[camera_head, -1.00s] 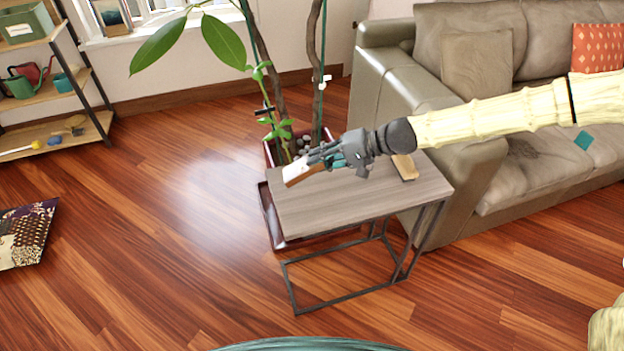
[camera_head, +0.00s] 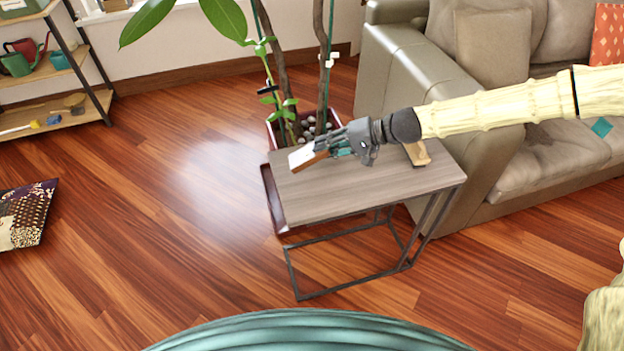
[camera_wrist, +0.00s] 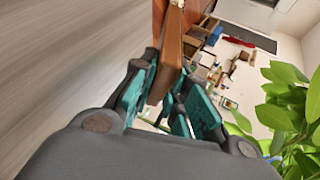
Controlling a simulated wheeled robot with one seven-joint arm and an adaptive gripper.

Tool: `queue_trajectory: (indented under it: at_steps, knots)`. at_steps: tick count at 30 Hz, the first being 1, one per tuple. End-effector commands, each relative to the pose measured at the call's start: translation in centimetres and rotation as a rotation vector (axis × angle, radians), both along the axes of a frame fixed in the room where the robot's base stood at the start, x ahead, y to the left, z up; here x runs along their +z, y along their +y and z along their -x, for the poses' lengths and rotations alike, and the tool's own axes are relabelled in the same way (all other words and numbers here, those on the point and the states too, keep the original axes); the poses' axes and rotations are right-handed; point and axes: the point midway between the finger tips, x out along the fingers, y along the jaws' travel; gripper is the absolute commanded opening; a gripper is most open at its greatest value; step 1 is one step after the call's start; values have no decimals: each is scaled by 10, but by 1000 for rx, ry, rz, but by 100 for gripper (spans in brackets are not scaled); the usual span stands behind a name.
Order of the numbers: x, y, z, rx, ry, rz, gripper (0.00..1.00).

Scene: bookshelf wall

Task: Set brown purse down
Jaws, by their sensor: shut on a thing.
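My gripper (camera_head: 338,146) is shut on the brown purse (camera_head: 311,160), which shows a brown face and a white patch in the head view. It is over the left part of the grey wooden side table (camera_head: 385,190). In the wrist view the brown purse (camera_wrist: 172,62) is clamped between the teal finger pads of my gripper (camera_wrist: 165,95), with the tabletop (camera_wrist: 70,65) to its left. I cannot tell whether the purse touches the tabletop.
A tan wooden object (camera_head: 417,153) is on the table's far right part, behind my arm. A potted plant (camera_head: 330,70) stands behind the table and a beige sofa (camera_head: 450,110) to the right. The table's front part is clear.

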Motion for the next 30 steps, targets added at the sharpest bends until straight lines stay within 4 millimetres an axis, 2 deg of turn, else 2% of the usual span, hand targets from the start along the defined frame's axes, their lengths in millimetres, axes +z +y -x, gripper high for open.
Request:
queue_trajectory:
  at_steps: [1,9,22,23,24,30]
  knots:
    - [-9,0,0,1,0,0,0]
    - [-37,2,0,2,1,-1,0]
    - [-43,2,0,2,0,0,0]
    - [-43,2,0,2,0,0,21]
    - [-43,2,0,2,0,0,28]
    - [-43,2,0,2,0,0,30]
